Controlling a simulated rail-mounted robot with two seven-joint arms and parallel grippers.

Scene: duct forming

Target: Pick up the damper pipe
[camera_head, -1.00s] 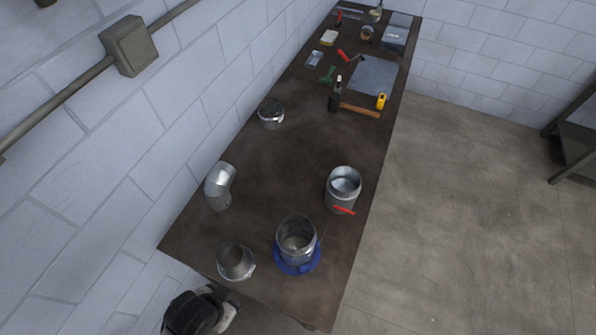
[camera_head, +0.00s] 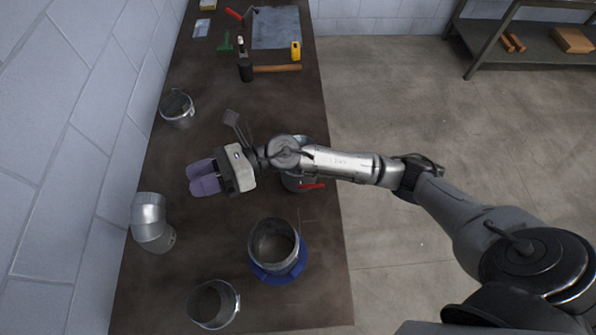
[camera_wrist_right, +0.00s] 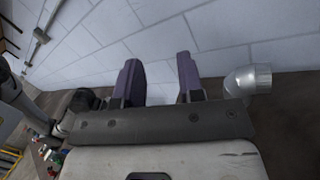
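The damper pipe (camera_head: 291,184) is a short grey metal pipe with a red handle (camera_head: 312,186). It stands near the right edge of the dark table, and my right arm hides much of it from above. My right gripper (camera_head: 203,177) is over the table to the left of the pipe, with its purple fingers pointing left, away from it. In the right wrist view the two fingers (camera_wrist_right: 160,83) are apart with nothing between them. My left gripper is not in view.
On the table (camera_head: 205,255) are a pipe on a blue base (camera_head: 275,247), a metal elbow (camera_head: 152,222), a tapered fitting (camera_head: 213,304) and a short metal pipe (camera_head: 177,108). A mallet (camera_head: 270,69) and other tools lie at the back. A wall runs along the left.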

